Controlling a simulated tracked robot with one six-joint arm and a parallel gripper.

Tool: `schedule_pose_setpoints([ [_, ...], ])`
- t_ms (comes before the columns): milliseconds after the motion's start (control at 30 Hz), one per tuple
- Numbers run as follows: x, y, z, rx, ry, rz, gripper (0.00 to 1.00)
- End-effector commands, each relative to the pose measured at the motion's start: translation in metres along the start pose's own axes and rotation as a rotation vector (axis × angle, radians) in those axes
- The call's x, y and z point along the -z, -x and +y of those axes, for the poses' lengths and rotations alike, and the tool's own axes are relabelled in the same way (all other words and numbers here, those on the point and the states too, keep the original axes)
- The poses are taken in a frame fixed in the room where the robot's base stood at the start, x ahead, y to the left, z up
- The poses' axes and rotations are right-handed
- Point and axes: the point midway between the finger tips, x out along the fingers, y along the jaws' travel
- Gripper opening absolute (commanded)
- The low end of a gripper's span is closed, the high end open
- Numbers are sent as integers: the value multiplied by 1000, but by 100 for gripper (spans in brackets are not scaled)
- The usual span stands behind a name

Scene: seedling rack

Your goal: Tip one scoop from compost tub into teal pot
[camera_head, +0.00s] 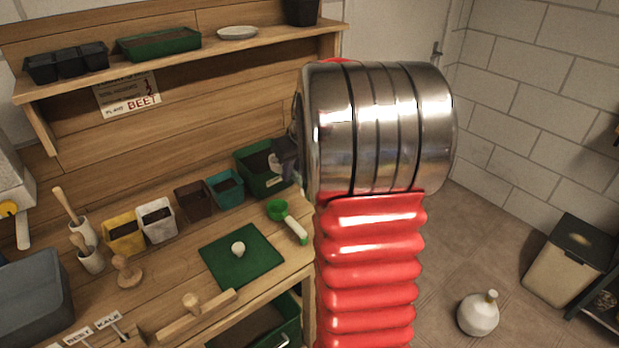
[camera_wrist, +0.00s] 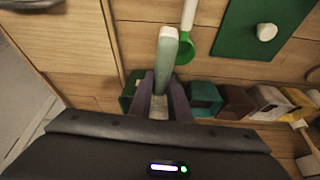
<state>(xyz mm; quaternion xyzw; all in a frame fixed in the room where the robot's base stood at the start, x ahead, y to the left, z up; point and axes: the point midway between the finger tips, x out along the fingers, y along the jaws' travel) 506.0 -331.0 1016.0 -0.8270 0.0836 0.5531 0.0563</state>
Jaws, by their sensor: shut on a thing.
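The compost tub (camera_head: 254,158) is a green box of dark compost at the back right of the bench; it shows partly in the wrist view (camera_wrist: 128,100). The teal pot (camera_head: 225,188) stands just left of it, with dark fill, and also shows in the wrist view (camera_wrist: 205,98). My gripper (camera_head: 287,152), partly hidden by my arm, is at the tub's right end. In the wrist view my gripper (camera_wrist: 160,82) is shut on a pale grey-green handle (camera_wrist: 166,48). The handle's far end is hidden, so I cannot tell whether it carries compost.
A green scoop (camera_head: 277,209) with a white handle lies beside the green mat (camera_head: 222,262), which bears a white knob (camera_head: 238,249). Left of the teal pot stand brown (camera_head: 193,199), white (camera_head: 158,222) and yellow (camera_head: 124,237) pots. A shelf (camera_head: 215,43) overhangs the bench.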

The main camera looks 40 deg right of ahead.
Motion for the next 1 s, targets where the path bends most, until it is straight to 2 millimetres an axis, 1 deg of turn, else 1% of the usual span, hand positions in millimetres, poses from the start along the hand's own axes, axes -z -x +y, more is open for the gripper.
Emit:
schedule_pose_setpoints([
  [33, 12, 1, -18, 7, 20, 2, 0],
  [167, 37, 5, -61, 25, 65, 2, 0],
  [200, 44, 6, -75, 32, 81, 1, 0],
  [367, 68, 10, -135, 63, 155, 2, 0],
  [400, 72, 11, -151, 71, 176, 2, 0],
  [467, 79, 13, -174, 84, 207, 3, 0],
  [500, 82, 15, -190, 93, 228, 3, 0],
  [667, 91, 21, -256, 132, 319, 2, 0],
  [700, 92, 22, -272, 142, 343, 2, 0],
  [800, 91, 26, -309, 164, 397, 0, 0],
  [900, 89, 28, -335, 180, 436, 0, 0],
  [1000, 87, 30, -349, 189, 458, 0, 0],
])
